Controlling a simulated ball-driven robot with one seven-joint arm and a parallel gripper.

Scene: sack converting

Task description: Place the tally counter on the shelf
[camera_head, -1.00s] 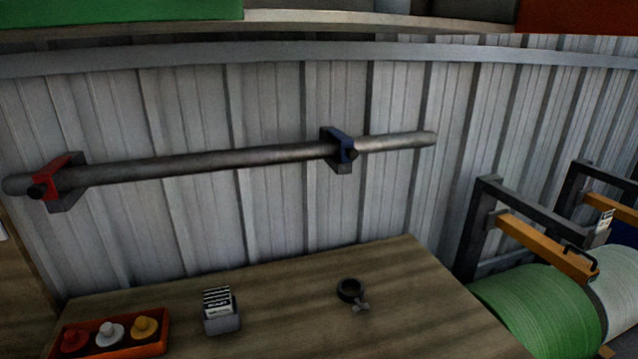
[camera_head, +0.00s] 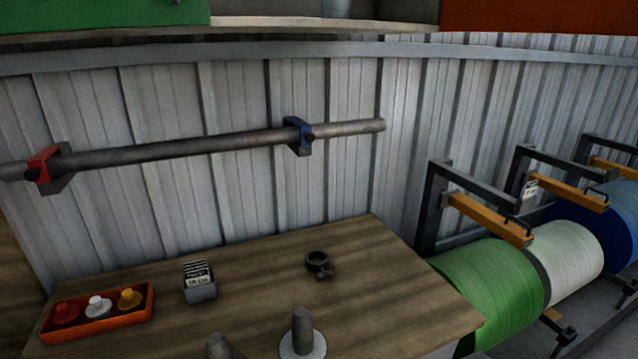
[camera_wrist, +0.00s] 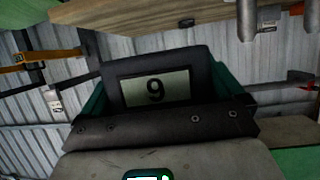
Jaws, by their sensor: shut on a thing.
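The tally counter (camera_wrist: 155,90) fills the middle of the wrist view. Neither my gripper nor the counter shows in the head view. The shelf (camera_head: 340,31) runs along the top of the head view. It also shows at the lower right of the wrist view (camera_wrist: 302,131).
On the shelf stand a green box (camera_head: 100,14) and an orange-red box (camera_head: 540,15). Below, a table holds an orange tray (camera_head: 98,322), a label holder (camera_head: 199,281), a ring clamp (camera_head: 318,263) and a grey peg (camera_head: 302,328). Large rolls (camera_head: 490,285) stand right.

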